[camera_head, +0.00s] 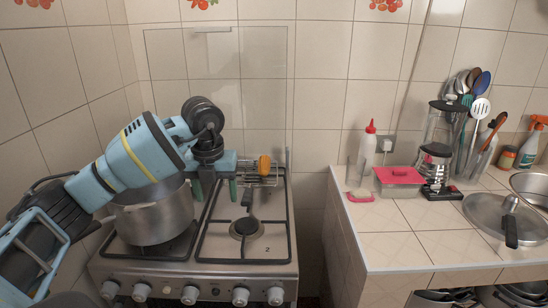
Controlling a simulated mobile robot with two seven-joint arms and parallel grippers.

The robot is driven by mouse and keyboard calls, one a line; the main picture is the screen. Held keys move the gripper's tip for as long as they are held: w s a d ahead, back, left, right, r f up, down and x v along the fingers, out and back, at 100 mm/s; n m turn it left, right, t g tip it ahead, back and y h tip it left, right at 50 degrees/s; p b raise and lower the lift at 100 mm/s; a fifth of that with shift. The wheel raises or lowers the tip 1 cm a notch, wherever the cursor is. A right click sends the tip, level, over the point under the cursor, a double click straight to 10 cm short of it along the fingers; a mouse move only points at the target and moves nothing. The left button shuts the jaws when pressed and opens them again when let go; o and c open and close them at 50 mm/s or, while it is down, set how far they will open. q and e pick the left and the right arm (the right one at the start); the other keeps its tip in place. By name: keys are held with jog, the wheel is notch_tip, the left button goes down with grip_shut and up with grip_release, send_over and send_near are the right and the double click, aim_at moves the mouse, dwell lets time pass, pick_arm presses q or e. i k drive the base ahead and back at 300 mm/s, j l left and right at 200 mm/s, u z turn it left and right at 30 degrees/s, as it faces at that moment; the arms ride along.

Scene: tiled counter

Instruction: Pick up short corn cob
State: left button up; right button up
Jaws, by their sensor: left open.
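A short orange-yellow piece (264,165), which looks like the short corn cob, sits upright at the back right of the stove, by a small wire rack. My left gripper (215,192) reaches in from the left over the stove. Its two fingers point down and are apart, with nothing seen between them. It is to the left of the orange piece and apart from it. My right gripper is not in view.
A steel pot (152,215) stands on the left burner, under my left arm. The right front burner (246,228) is bare. On the right counter (400,240) are a pink-lidded box (400,176), a blender (437,155), a utensil holder and a glass lid (490,213).

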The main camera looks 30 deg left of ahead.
aim_at(265, 161)
jog(key=i, duration=0.5)
jog(key=i+j, duration=0.15)
jog(key=i, duration=0.3)
